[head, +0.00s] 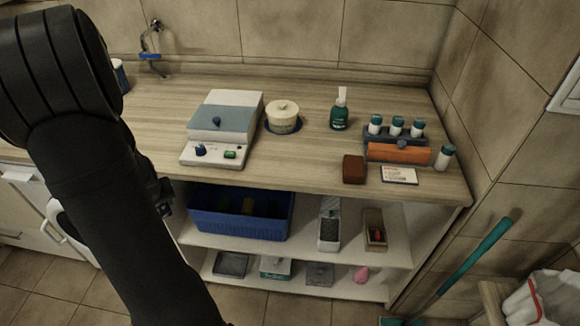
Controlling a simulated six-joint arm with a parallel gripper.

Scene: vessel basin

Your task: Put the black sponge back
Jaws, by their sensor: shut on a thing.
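My black arm crosses the left of the head view, and a small dark part (165,197) that may be my gripper juts out from behind it, beside the upper shelf. Its fingertips and anything between them are hidden. I cannot make out a black sponge for certain. A blue crate (237,222) stands on the upper shelf under the counter with several dim block shapes inside, one yellowish and others darker. A reddish-brown block (353,169), perhaps a sponge, lies on the counter near its front edge.
On the counter (300,165) stand a scale-like device (222,125), a lidded cream pot (284,117), a green bottle (339,113) and a rack with white tubes (395,145). Two small trays share the crate's shelf. Dark pads and a box (276,268) lie below. A green-handled tool (480,250) leans at right.

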